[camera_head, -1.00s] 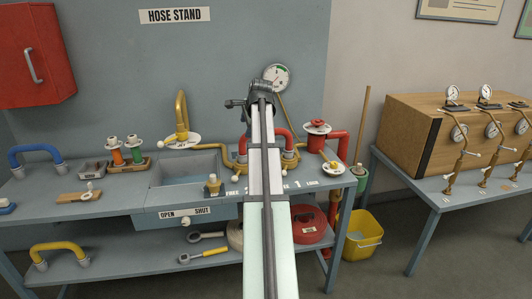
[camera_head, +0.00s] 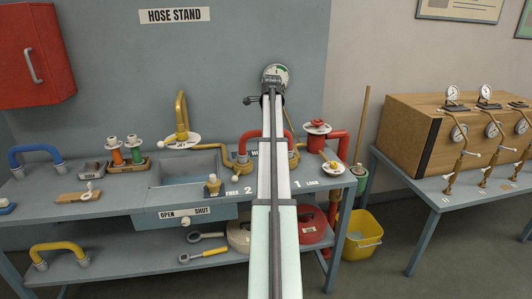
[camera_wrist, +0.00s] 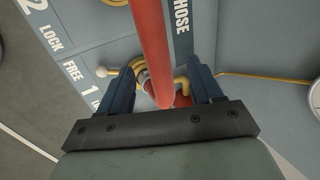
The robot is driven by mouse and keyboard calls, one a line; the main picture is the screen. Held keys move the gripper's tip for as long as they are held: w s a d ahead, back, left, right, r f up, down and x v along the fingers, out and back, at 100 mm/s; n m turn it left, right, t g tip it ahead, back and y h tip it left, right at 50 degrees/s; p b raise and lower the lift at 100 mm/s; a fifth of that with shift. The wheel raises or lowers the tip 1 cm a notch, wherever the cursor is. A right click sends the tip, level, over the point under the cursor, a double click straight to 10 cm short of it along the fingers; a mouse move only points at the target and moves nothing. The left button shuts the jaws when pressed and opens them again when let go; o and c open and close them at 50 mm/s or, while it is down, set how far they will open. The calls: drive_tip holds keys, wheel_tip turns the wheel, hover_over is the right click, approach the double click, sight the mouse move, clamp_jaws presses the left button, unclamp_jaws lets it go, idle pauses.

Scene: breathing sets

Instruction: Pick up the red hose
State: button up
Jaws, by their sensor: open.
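The red hose (camera_head: 245,141) is an arch standing on the bench at the hose stand; my arm covers its middle in the head view. In the wrist view the red hose (camera_wrist: 150,45) runs down between the two fingers of my gripper (camera_wrist: 160,72). The fingers are open, one on each side of it, and I cannot tell how far it is from them in depth. In the head view my arm hides the fingers.
A red valve pipe (camera_head: 318,127) stands right of the hose, and a yellow tap (camera_head: 181,112) left by the sink (camera_head: 182,174). A blue hose (camera_head: 35,152) lies far left, a yellow hose (camera_head: 60,248) on the lower shelf. A gauge (camera_head: 286,70) is on the wall behind my wrist.

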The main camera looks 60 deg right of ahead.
drive_tip(key=shift+x, duration=2.95)
drive_tip(key=shift+s+a, duration=0.1)
drive_tip(key=shift+c, duration=0.5)
clamp_jaws()
